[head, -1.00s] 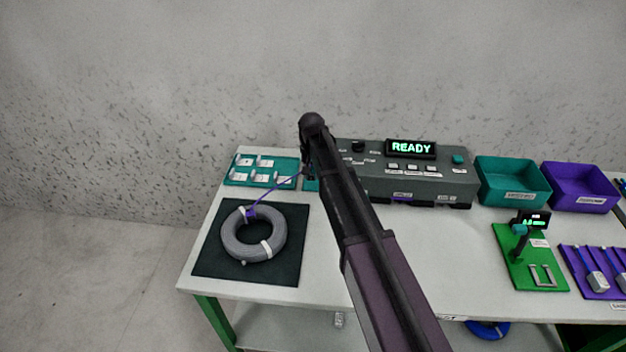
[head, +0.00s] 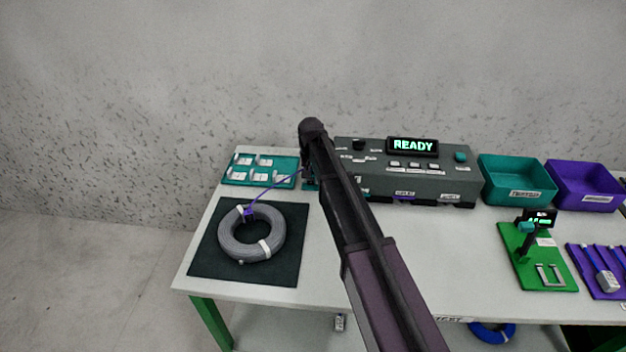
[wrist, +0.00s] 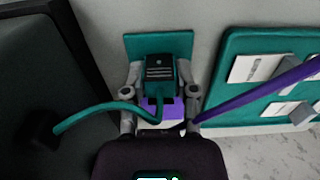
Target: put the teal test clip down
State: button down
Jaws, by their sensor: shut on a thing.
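The teal test clip (wrist: 160,72) is a dark-topped teal block between my gripper's fingers in the wrist view. My gripper (wrist: 160,96) is shut on it. A teal lead (wrist: 105,112) curves from the clip to the left. A small teal pad (wrist: 135,45) shows just behind the clip; I cannot tell whether they touch. A purple piece (wrist: 150,107) sits right below the clip, and a purple cable (wrist: 255,92) runs off to the right. In the head view my arm hides most of the gripper and clip, beside the tester.
The grey tester (head: 430,180) reads READY. A teal card board (head: 238,180) lies left of my gripper. A grey cable coil (head: 232,246) rests on a black mat (head: 210,265). A teal bin (head: 520,195), a purple bin (head: 590,200) and a green fixture (head: 535,270) stand right.

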jog(key=shift+f, duration=0.2)
jog(key=shift+c, duration=2)
grip_release()
jog(key=shift+r, duration=0.15)
notch_tip(320, 180, up, 12)
jog(key=p, duration=1.2)
jog(key=s+d, duration=2.3)
jog(key=s, duration=0.2)
jog(key=shift+s+d, duration=0.25)
jog(key=shift+s, duration=0.15)
